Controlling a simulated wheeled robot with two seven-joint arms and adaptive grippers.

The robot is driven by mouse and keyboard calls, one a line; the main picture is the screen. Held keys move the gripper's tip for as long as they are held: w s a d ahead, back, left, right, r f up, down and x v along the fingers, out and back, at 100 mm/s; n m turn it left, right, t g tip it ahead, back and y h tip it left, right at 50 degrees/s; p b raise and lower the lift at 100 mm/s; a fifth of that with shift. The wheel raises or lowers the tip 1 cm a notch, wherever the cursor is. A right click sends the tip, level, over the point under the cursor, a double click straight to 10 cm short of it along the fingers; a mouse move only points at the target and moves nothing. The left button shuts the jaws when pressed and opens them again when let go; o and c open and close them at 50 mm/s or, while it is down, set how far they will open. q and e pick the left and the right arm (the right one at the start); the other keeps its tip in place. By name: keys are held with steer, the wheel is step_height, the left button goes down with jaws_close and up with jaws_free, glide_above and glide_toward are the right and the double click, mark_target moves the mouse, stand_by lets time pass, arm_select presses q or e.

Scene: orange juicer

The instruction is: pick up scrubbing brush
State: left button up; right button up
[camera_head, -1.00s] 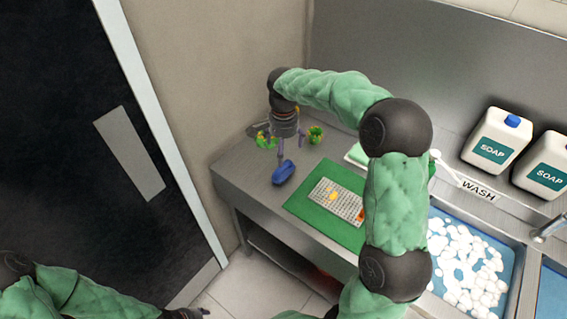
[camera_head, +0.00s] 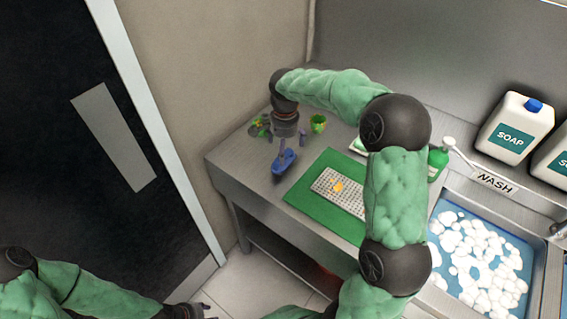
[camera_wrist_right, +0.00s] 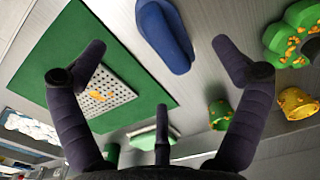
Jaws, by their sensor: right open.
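A blue oval object (camera_head: 284,162), which looks like the scrubbing brush, lies on the steel counter left of the green mat. It also shows at the top middle of the right wrist view (camera_wrist_right: 165,35), apart from the fingers. My right gripper (camera_head: 288,143) is just above and behind it in the head view, with one finger overlapping it there. In the right wrist view the gripper (camera_wrist_right: 162,78) has its fingers spread wide with nothing between them. My left gripper (camera_head: 205,308) is at the bottom edge, far from the counter; its opening is unclear.
The green mat (camera_head: 305,202) carries a perforated grey plate (camera_head: 335,188). Green and yellow containers (camera_wrist_right: 220,114) (camera_wrist_right: 297,103) stand near the wall. A sink with white foam (camera_head: 480,260) and soap jugs (camera_head: 515,130) are to the right. The counter's left edge is near the brush.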

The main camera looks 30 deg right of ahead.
mark_target(286, 159)
step_height(286, 159, down, 3)
steer(key=shift+b, duration=0.3)
steer(key=f, duration=0.1)
steer(key=f+b, duration=0.1)
steer(key=f, duration=0.2)
steer(key=shift+d+b, duration=0.3)
steer(key=shift+b, duration=0.05)
steer(key=shift+f, duration=0.5)
steer(key=c, duration=1.4)
